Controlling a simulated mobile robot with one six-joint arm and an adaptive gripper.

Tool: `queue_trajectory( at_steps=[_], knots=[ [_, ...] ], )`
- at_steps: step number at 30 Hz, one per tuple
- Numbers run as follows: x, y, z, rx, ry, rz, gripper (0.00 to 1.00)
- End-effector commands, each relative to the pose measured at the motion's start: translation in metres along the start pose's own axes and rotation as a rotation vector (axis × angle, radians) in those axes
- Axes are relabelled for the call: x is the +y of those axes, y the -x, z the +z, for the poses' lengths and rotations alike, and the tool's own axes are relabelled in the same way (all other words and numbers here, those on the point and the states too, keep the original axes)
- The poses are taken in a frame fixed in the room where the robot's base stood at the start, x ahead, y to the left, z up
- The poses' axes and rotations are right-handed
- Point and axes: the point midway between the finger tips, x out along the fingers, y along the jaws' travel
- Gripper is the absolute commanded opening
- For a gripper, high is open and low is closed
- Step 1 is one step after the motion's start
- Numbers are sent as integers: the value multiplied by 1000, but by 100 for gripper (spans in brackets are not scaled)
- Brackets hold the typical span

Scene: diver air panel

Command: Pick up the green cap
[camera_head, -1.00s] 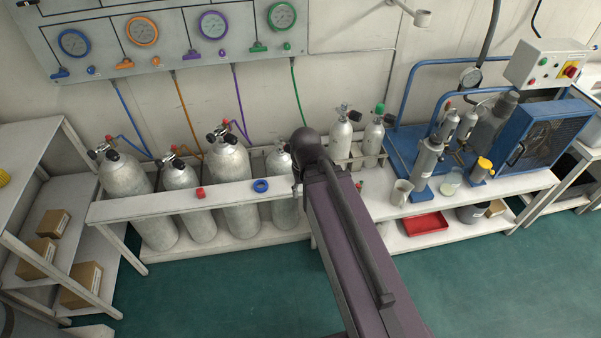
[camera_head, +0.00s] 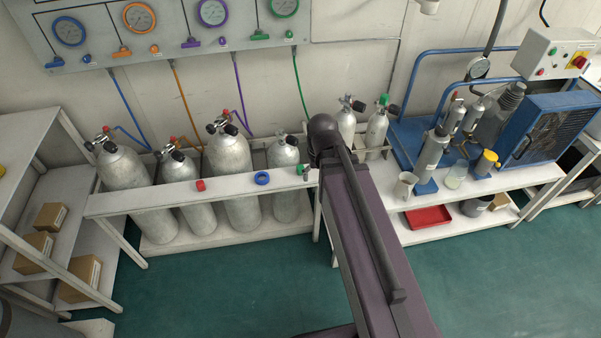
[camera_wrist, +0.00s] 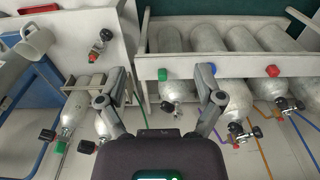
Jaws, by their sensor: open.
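The green cap (camera_head: 301,169) sits on the white rail in front of the gas cylinders, to the right of a blue ring, in the head view. In the wrist view the green cap (camera_wrist: 162,74) shows between my spread fingers, near the level of their tips. My gripper (camera_wrist: 160,72) is open and holds nothing. How high it is above the cap I cannot tell. In the head view my arm hides most of the gripper.
A red cap (camera_head: 200,185) and the blue ring (camera_head: 262,178) share the white rail (camera_head: 150,201). Cylinders (camera_head: 235,165) with valves stand behind it. A valve with a red knob (camera_wrist: 105,35) lies on the adjoining bench, near a mug (camera_head: 405,185).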

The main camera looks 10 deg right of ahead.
Motion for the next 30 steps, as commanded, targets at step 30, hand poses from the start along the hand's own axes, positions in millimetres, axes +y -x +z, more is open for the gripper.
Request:
queue_trajectory(
  at_steps=[30],
  knots=[
    [8,-150,-202,346,72,-12,86]
  ],
)
